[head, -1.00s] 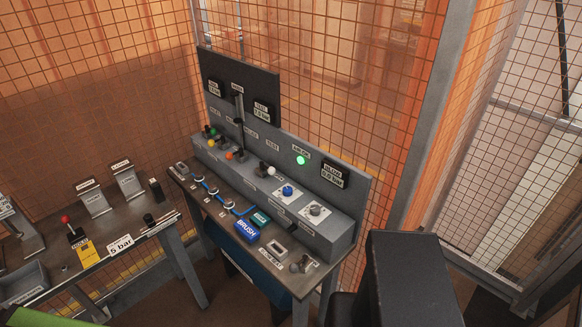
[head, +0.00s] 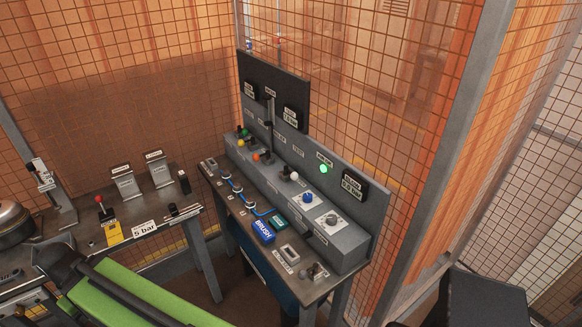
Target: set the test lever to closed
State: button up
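The grey control panel (head: 370,205) stands on the bench in the middle of the head view. A row of small levers with coloured knobs runs along its ledge. The white-knobbed lever (head: 293,177) sits below a small label that seems to read TEST, so it looks like the test lever. Its exact setting is too small to tell. Orange (head: 256,156), yellow and green (head: 246,133) knobs are to its left. A blue knob (head: 308,197) and a grey knob (head: 331,219) are to its right. My gripper does not show.
A green lamp (head: 323,169) is lit on the panel. A blue BRUSH box (head: 264,230) lies on the bench front. The left table holds a red-knobbed lever (head: 99,198) with a yellow tag. Mesh fencing surrounds both. A dark block (head: 480,300) fills the bottom right.

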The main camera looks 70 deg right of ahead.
aim_at(293, 176)
jog(key=z, duration=0.15)
jog(key=i, duration=1)
jog(key=u, duration=0.1)
